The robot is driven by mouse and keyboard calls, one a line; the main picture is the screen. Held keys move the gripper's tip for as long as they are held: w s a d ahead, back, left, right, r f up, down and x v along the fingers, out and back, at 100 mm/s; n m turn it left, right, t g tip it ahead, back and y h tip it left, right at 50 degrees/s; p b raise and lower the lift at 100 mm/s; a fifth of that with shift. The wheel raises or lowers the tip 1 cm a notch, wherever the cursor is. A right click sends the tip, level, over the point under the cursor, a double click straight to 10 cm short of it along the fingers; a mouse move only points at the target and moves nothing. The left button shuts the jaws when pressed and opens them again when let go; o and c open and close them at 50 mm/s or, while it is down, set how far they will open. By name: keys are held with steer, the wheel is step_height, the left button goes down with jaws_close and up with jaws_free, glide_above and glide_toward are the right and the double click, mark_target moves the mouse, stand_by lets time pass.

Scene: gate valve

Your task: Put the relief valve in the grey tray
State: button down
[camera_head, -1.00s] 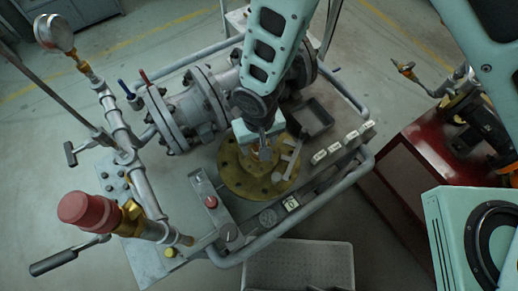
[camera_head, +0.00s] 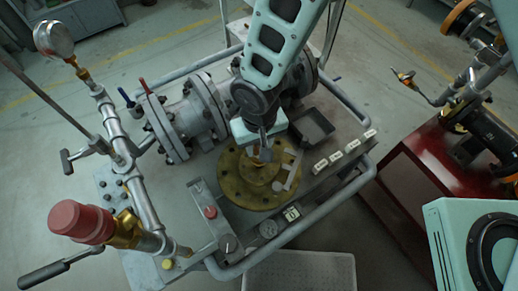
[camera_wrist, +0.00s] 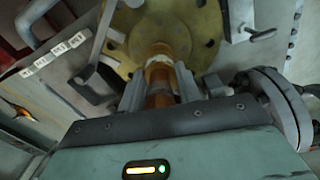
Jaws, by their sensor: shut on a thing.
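The relief valve, a brass cylinder with a pale band (camera_wrist: 160,78), sits between the two fingers of my gripper (camera_wrist: 160,90) in the wrist view. The fingers are shut on it. In the head view my gripper (camera_head: 265,152) points down over a round brass flange (camera_head: 245,190), and only a little of the valve shows at the fingertips. I cannot tell how far it is above the flange. The grey tray (camera_head: 330,131), dark and square, lies on the bench just right of my gripper. Its visible floor looks empty.
A grey flanged pipe (camera_head: 200,110) runs behind the flange. Several white labels (camera_head: 337,157) line the bench right of it. A grey bracket lies on the flange. A pipe with a red-capped brass fitting (camera_head: 80,220) and gauge (camera_head: 54,38) rises at left. A rail rings the bench.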

step_height(320, 180, up, 7)
steer(key=shift+f+b, duration=0.2)
steer(key=shift+b, duration=0.7)
steer(key=shift+r+p, duration=1.6)
steer(key=shift+r, duration=0.85)
